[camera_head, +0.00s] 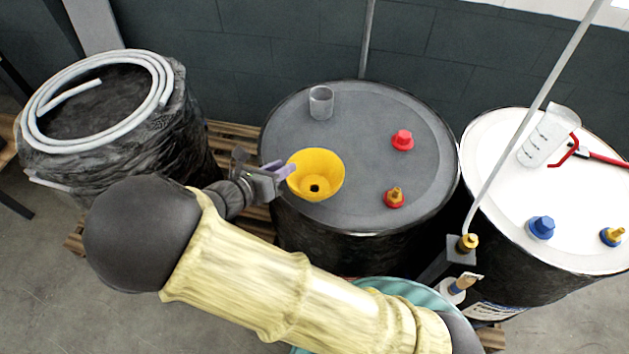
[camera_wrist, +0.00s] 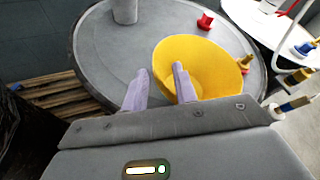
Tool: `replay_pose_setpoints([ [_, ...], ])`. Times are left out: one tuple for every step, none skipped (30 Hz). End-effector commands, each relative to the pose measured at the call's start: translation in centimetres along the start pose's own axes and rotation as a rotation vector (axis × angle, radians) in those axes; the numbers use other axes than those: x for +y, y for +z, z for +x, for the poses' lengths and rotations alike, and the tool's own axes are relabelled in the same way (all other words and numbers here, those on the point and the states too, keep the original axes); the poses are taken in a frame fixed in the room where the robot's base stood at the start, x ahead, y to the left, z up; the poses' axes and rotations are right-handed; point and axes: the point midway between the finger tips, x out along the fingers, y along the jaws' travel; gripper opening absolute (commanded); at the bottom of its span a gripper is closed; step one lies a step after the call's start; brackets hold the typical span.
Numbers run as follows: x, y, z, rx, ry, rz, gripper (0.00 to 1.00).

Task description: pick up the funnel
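The yellow funnel (camera_head: 326,178) stands on the grey top of the middle drum (camera_head: 290,121), wide mouth up, with a dark hole at its centre. In the wrist view the funnel (camera_wrist: 215,62) is ahead and right of centre. My gripper (camera_head: 283,170) is at the funnel's left rim. In the wrist view my gripper (camera_wrist: 161,72) has its two pale purple fingers apart. The right finger overlaps the funnel's inside, and the left finger is outside its rim. Whether either finger touches the rim, I cannot tell. The funnel's lower outside is mostly hidden.
A grey cup (camera_head: 321,103), a red cap (camera_head: 402,140) and a red-and-brass fitting (camera_head: 395,197) stand on the same drum. A white-topped drum (camera_head: 490,150) is at right, a black-wrapped drum with a pale hose coil (camera_head: 40,110) at left. A thin pole (camera_head: 530,115) rises at right.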

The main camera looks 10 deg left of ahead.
Motion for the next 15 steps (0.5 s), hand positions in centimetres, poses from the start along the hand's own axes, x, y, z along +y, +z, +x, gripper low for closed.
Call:
replay_pose_setpoints([
  [-0.1, 0.3, 0.6, 0.0, -0.004, -0.002, 0.28],
  [-0.1, 0.4, 1.0, -0.001, -0.004, -0.002, 0.28],
  [0.0, 0.5, 1.5, -0.001, -0.004, -0.002, 0.28],
  [0.1, 0.5, 1.9, 0.0, -0.004, -0.002, 0.28],
  [0.1, 0.5, 2.4, -0.001, -0.005, -0.003, 0.28],
  [0.1, 0.4, 3.0, 0.0, -0.004, -0.001, 0.28],
  [0.1, 0.4, 3.4, 0.0, -0.004, -0.001, 0.28],
  [0.1, 0.4, 3.7, 0.0, -0.003, -0.002, 0.28],
  [0.2, 0.3, 4.0, 0.001, -0.002, -0.001, 0.28],
  [0.2, 0.3, 4.2, 0.001, 0.0, -0.001, 0.28],
  [0.3, 0.2, 4.3, 0.001, 0.0, 0.0, 0.28],
  [0.3, 0.2, 4.3, 0.001, 0.001, 0.0, 0.28],
  [0.3, 0.2, 4.3, 0.001, 0.001, 0.001, 0.28],
  [0.3, 0.2, 4.3, 0.001, 0.001, 0.001, 0.28],
  [0.3, 0.2, 4.3, 0.001, 0.001, 0.001, 0.28],
])
